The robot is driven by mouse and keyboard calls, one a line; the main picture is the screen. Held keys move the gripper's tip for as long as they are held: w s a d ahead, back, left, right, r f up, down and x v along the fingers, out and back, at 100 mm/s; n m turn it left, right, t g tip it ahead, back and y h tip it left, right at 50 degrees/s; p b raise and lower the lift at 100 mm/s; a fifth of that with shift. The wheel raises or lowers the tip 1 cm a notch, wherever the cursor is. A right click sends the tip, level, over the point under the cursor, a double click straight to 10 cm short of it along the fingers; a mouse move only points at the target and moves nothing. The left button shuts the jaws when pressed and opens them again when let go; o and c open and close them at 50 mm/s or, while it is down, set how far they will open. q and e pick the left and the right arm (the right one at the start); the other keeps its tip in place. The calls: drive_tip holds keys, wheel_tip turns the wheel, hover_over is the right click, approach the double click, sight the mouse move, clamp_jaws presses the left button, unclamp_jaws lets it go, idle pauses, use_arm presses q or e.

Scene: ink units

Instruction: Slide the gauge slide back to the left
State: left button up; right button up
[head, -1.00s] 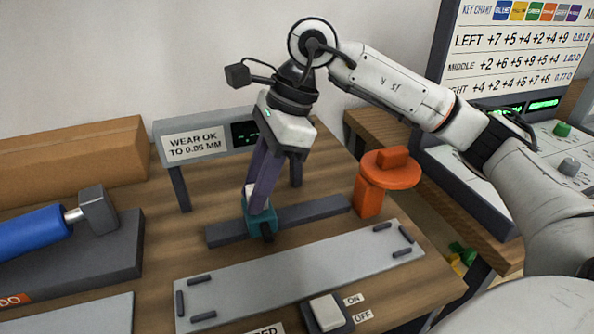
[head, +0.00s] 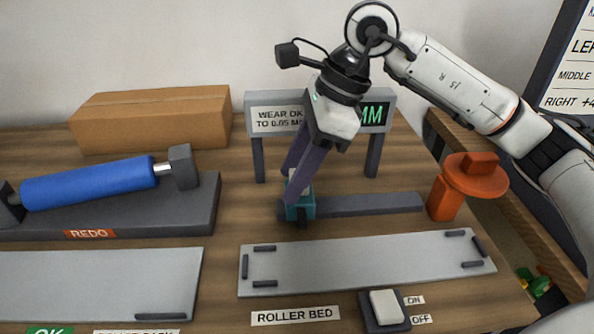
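The gauge slide (head: 301,212) is a teal block with a pale top, and it sits at the left end of its dark rail (head: 370,205). My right gripper (head: 294,186) reaches down from above with its purple fingers on either side of the pale top and appears shut on it. The fingers hide part of the slide. The gauge display (head: 279,119) stands behind on two posts, reading "WEAR OK TO 0.05 MM"; my gripper covers the middle of it, and a lit green "MM" shows at its right. My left gripper is out of view.
An orange round-topped post (head: 446,199) stands just right of the rail. A grey roller bed plate (head: 360,262) and an on/off switch (head: 387,308) lie in front. A blue roller (head: 88,184) rests on a dark stand at left, before a cardboard box (head: 150,118).

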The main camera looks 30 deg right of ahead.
drive_tip(key=shift+d, duration=0.15)
drive_tip(key=v, duration=1)
drive_tip(key=shift+p, duration=0.35)
drive_tip(key=shift+r, duration=0.1)
